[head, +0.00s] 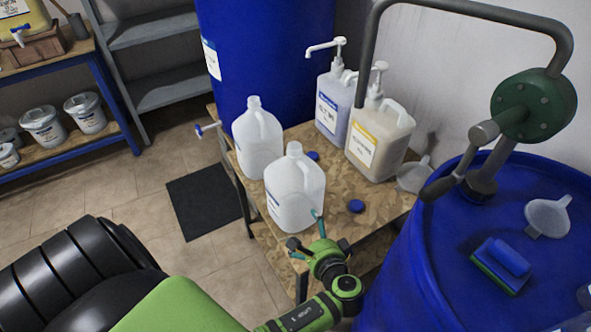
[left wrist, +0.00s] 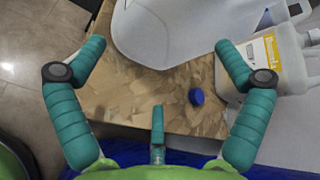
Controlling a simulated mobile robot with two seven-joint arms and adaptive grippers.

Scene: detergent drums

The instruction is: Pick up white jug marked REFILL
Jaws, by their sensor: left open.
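Two white translucent jugs with handles stand upright on a chipboard table (head: 330,215). The front jug (head: 297,195) has a blue-edged label on its lower left side; the back jug (head: 258,145) also has a label. I cannot read which says REFILL. My left gripper (head: 305,232) is open and empty, close to the front jug's near side at the table's front edge. In the left wrist view, the left gripper (left wrist: 160,45) has its teal fingers spread, with a white jug (left wrist: 165,30) just beyond the fingertips, partly cut off. My right gripper is not in view.
A yellow-labelled pump jug (head: 380,140) and a lilac pump bottle (head: 333,105) stand behind. Blue caps (head: 356,206) lie on the table. A blue drum (head: 410,270) with a hand pump (head: 533,105) is at right; another blue drum (head: 265,50) stands behind. Open floor lies left.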

